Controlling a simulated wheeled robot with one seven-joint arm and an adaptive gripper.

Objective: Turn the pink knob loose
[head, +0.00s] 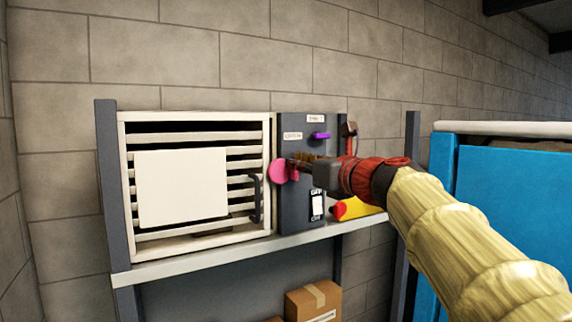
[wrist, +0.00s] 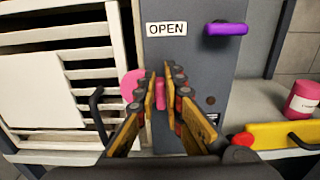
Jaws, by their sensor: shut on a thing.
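The pink knob (head: 279,172) is on the grey panel beside the louvred vent. In the wrist view its round pink part (wrist: 131,85) shows to the left of my fingers, and a narrow pink part (wrist: 160,92) shows between them. My gripper (head: 300,165) is at the knob, and in the wrist view its fingers (wrist: 160,98) are shut on that narrow pink part. The fingers hide some of the knob.
A louvred vent (head: 258,150) with a white sheet (head: 182,187) and dark handle (head: 256,198) is at left. A purple lever (head: 320,135) is above the knob. A yellow and red object (head: 358,208) lies on the shelf (head: 215,254). A blue cabinet (head: 510,210) stands right.

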